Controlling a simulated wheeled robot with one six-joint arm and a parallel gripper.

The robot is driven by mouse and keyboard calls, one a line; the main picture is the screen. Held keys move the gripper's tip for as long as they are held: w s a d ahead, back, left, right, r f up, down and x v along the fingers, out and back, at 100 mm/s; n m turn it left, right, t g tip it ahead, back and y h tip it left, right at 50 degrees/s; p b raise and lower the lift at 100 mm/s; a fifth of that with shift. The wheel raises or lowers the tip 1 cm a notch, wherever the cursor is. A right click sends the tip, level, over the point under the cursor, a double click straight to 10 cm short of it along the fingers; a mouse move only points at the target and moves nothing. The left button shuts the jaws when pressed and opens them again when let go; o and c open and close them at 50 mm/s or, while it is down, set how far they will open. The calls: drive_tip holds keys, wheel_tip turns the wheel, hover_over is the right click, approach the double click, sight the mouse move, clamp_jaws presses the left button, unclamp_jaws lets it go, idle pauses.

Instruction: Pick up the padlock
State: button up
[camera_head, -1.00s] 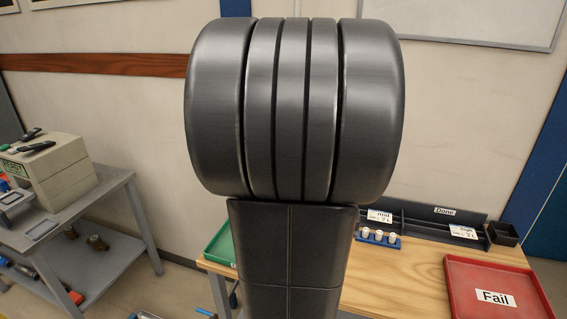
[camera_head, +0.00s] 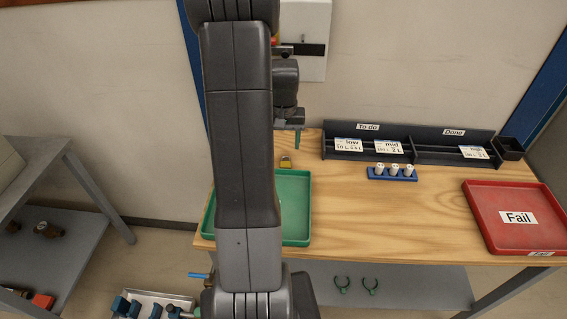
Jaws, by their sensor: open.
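The padlock (camera_head: 285,162) is a small brass-yellow block. It lies on the wooden table (camera_head: 430,215) just behind the green tray's far edge. My gripper (camera_head: 288,140) points down above it, seen small and partly behind my own arm. A gap shows between the gripper and the padlock, so they look apart. The jaws are open and nothing shows between them. The padlock's shackle is too small to make out.
The green tray (camera_head: 297,205) is partly hidden by my arm. A dark rack (camera_head: 430,135) with cards stands at the back, and a blue holder (camera_head: 392,173) with white pegs sits before it. A red Fail tray (camera_head: 515,215) is at right. The table's middle is clear.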

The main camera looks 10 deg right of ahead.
sight(285, 164)
wheel_tip(285, 164, down, 3)
drive_tip(key=shift+r, duration=0.15)
drive_tip(key=shift+s+d+f+p, duration=0.1)
drive_tip(key=shift+f+p, duration=0.3)
drive_tip(key=shift+f, duration=1.05)
drive_tip(key=shift+s+d+f+p, duration=0.1)
drive_tip(key=shift+f+p, duration=0.25)
drive_tip(key=shift+f, duration=1.05)
drive_tip(key=c, duration=1.1)
drive_tip(key=shift+w+r, duration=0.1)
wheel_tip(285, 164, up, 10)
drive_tip(key=b, duration=0.1)
